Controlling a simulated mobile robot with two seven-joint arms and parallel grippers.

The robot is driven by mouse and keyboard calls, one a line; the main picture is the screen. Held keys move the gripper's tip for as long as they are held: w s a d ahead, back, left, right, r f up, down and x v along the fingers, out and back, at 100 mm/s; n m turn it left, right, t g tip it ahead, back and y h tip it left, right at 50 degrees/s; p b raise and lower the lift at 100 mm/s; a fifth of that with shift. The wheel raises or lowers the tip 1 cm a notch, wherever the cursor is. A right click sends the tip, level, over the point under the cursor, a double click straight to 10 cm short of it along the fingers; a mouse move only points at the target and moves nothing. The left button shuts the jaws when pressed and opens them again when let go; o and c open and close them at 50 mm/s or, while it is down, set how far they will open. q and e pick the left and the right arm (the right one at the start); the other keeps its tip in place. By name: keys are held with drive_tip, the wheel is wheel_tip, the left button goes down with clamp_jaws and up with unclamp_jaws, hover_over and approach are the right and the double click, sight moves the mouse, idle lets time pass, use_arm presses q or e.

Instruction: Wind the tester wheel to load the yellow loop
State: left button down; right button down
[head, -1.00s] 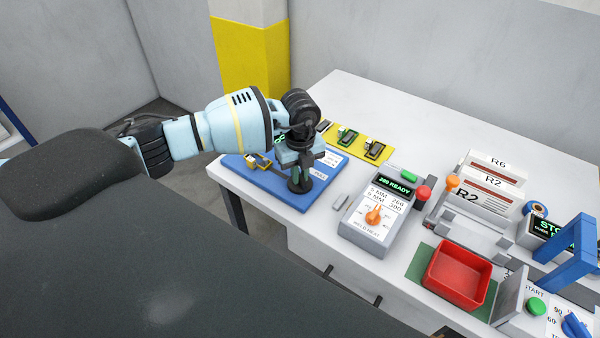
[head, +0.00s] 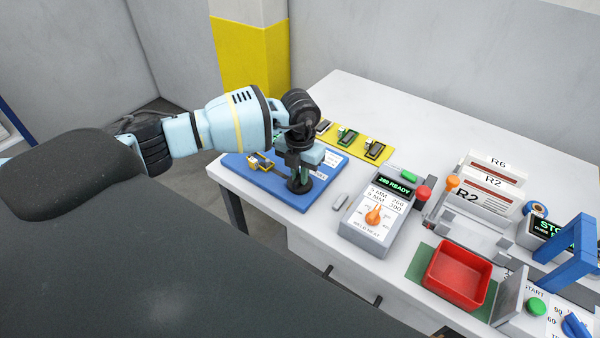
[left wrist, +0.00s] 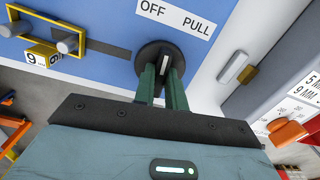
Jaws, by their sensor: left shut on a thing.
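The tester is a blue board (head: 235,163) at the table's left end; its "OFF PULL" label shows in the left wrist view (left wrist: 178,16). The black tester wheel (left wrist: 152,55) has a pale bar across its face. It also shows in the head view (head: 300,187). My left gripper (left wrist: 165,68) is shut on the wheel's bar, with a green finger on each side. The yellow loop (left wrist: 46,14) runs around two grey pegs on the board, beside a yellow block marked 9 (left wrist: 41,56). My right gripper is not in view.
A yellow mat (head: 361,157) with small devices lies behind the board. A grey weld-heat box (head: 370,240) with an orange knob stands right of it. Farther right are a red bin (head: 459,275) and a blue-handled machine (head: 573,263). The table's back middle is clear.

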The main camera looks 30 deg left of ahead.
use_arm(q)
drive_tip(key=m, duration=0.5)
drive_tip(key=shift+m, duration=0.3)
drive_tip(key=m+b, duration=0.1)
drive_tip(key=m, duration=0.5)
drive_tip(key=m+b, duration=0.1)
drive_tip(key=m, duration=0.4)
drive_tip(key=shift+m, duration=0.4)
drive_tip(key=m+b, duration=0.1)
drive_tip(key=m, duration=0.2)
drive_tip(key=shift+m, duration=0.4)
drive_tip(key=shift+m+b, duration=0.4)
drive_tip(key=shift+m, duration=0.4)
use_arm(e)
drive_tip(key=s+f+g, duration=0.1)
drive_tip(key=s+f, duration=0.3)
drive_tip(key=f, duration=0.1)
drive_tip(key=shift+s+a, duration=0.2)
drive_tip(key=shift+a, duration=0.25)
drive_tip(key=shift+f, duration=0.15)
use_arm(q)
drive_tip(key=shift+r, duration=0.1)
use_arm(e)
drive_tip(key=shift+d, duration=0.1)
use_arm(q)
drive_tip(key=c, duration=1.4)
unclamp_jaws()
drive_tip(key=shift+c, duration=0.2)
